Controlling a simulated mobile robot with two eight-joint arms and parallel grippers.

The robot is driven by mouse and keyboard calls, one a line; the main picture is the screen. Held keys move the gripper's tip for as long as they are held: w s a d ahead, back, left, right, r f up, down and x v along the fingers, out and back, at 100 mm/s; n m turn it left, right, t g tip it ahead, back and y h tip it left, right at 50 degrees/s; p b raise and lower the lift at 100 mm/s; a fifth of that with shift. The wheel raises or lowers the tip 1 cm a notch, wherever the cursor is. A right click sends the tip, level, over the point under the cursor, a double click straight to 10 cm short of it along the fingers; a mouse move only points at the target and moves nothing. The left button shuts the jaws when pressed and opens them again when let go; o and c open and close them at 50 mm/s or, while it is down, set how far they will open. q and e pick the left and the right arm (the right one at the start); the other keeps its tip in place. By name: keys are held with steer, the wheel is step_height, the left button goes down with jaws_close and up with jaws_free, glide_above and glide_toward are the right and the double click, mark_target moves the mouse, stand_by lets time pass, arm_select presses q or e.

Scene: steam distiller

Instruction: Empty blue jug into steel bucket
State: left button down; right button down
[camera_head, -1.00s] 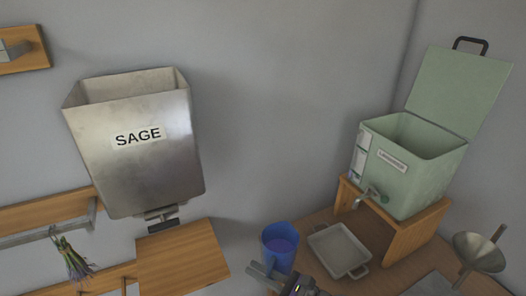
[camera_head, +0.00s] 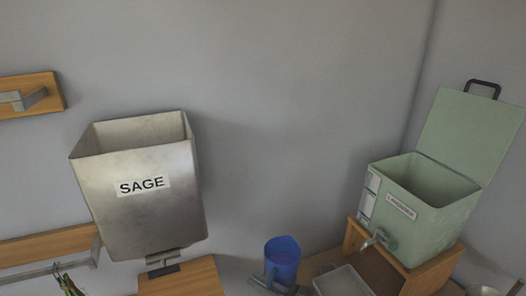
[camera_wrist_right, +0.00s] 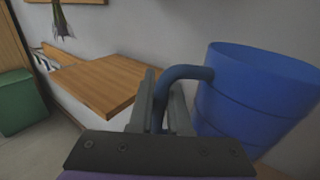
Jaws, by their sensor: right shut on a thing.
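The blue jug (camera_head: 283,262) is near the bottom middle of the head view, roughly upright, with a lighter blue-violet area inside. My right gripper (camera_head: 270,283) is at its lower left. In the right wrist view, the jaws (camera_wrist_right: 164,88) are shut on the handle of the jug (camera_wrist_right: 250,98). The jug's base is out of that view. My left gripper is not in view.
A wooden board (camera_head: 180,277) lies under the SAGE container. A pale tray (camera_head: 342,283) sits right of the jug. A green open-lidded box with a tap (camera_head: 425,215) stands on a wooden stand (camera_head: 436,268). A green bin (camera_wrist_right: 17,105) shows in the wrist view.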

mark_target(271, 266)
steer(key=w+d+m+t+h, duration=0.1)
steer(key=w+d+r+m+t+h, duration=0.1)
steer(key=w+d+m+t+h, duration=0.1)
steer(key=w+t+h, duration=0.1)
steer(key=shift+r+m, duration=0.3)
steer(key=d+m+h, duration=0.1)
steer(key=w+d+f+m+t+h, duration=0.1)
steer(key=h, duration=0.1)
steer(key=w+d+m+t+h, duration=0.1)
steer(key=shift+d+f, duration=0.2)
steer(key=shift+d, duration=0.15)
steer(key=shift+w+d+f+m+t+h, duration=0.15)
steer(key=shift+d+f+m+t+h, duration=0.35)
steer(key=shift+h, duration=0.3)
steer(key=shift+d, duration=0.2)
